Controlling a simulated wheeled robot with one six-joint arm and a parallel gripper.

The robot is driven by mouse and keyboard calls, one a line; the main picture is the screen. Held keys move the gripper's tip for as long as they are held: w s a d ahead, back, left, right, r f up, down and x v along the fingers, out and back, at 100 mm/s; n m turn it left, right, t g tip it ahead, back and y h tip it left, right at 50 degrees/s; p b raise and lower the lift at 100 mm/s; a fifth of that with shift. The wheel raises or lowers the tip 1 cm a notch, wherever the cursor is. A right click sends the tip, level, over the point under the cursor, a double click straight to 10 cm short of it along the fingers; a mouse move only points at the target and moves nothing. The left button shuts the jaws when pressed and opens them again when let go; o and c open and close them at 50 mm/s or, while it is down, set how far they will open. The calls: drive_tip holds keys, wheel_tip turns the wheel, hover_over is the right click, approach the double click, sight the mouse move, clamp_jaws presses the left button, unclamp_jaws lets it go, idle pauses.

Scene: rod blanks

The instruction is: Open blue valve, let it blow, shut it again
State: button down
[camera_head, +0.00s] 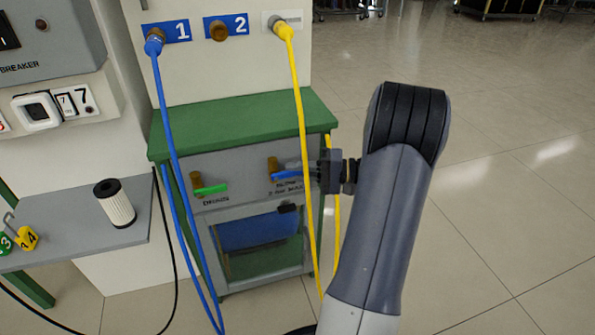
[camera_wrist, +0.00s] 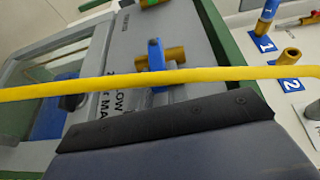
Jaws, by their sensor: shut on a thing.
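The blue valve has a brass body (camera_head: 272,163) and a blue lever (camera_head: 287,176) on the grey front panel of the green-topped cabinet. The lever points right, roughly level, in the head view. My gripper (camera_head: 292,169) reaches in from the right and is shut on this lever. The fingers partly cover it, and the yellow hose (camera_head: 302,120) crosses at the fingers. In the wrist view the blue lever (camera_wrist: 155,52) shows beside its brass body (camera_wrist: 176,56), partly behind the yellow hose (camera_wrist: 100,83). The fingertips are not clear there.
A green-levered valve (camera_head: 211,189) sits left on the same panel. A blue hose (camera_head: 170,110) hangs from port 1; port 2 (camera_head: 219,30) is bare. A white cylinder (camera_head: 115,204) stands on a grey shelf (camera_head: 75,240) at left. Open floor lies to the right.

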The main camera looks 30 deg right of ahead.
drive_tip(key=shift+f+y, duration=0.25)
drive_tip(key=shift+y, duration=0.15)
drive_tip(key=c, duration=1.4)
unclamp_jaws()
drive_tip(key=shift+o, duration=0.2)
drive_tip(key=p+v, duration=0.2)
drive_tip(key=v, duration=0.8)
drive_tip(key=shift+s+d, duration=0.25)
drive_tip(key=shift+s, duration=0.1)
